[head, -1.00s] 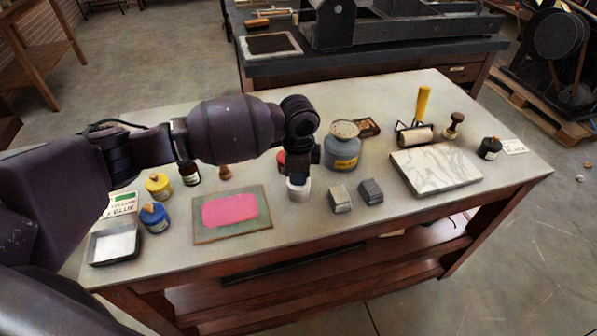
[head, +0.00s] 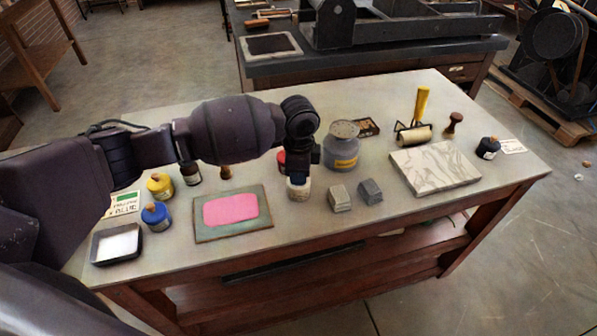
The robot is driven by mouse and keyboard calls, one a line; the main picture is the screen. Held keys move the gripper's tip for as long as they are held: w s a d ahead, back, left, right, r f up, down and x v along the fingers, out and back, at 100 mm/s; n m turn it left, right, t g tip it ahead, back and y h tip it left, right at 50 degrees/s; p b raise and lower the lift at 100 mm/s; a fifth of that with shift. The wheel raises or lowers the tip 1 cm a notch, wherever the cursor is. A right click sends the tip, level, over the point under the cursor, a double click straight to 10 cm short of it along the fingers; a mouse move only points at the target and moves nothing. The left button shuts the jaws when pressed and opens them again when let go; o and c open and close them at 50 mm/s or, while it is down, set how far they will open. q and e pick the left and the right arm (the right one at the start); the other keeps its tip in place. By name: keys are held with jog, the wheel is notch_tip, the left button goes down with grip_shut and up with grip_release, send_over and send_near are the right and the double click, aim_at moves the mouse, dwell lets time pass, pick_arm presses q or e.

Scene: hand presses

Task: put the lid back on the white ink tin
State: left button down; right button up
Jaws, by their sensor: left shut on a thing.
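The white ink tin (head: 298,193) stands on the table to the right of the pink inked slab, a small pale tin largely covered from above by my left gripper. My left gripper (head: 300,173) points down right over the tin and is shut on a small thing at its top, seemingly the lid. The fingers and arm hide most of the lid, so I cannot tell whether it is seated or just above the rim. My right gripper is not in view.
A red tin (head: 281,160) stands close behind the gripper, and a grey can (head: 342,150) behind to the right. Two grey blocks (head: 340,199) lie just right. The pink slab (head: 231,209) is left. Blue (head: 156,217) and yellow (head: 160,186) tins stand further left.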

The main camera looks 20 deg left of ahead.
pick_arm(q)
jog(key=shift+p, duration=0.35)
dwell(0.7)
jog(key=shift+f, duration=0.15)
dwell(1.1)
dwell(0.4)
jog(key=shift+p, duration=0.5)
dwell(0.3)
jog(key=c, duration=1)
grip_release()
jog(key=shift+o, duration=0.4)
jog(key=shift+o, duration=0.4)
jog(key=o, duration=0.4)
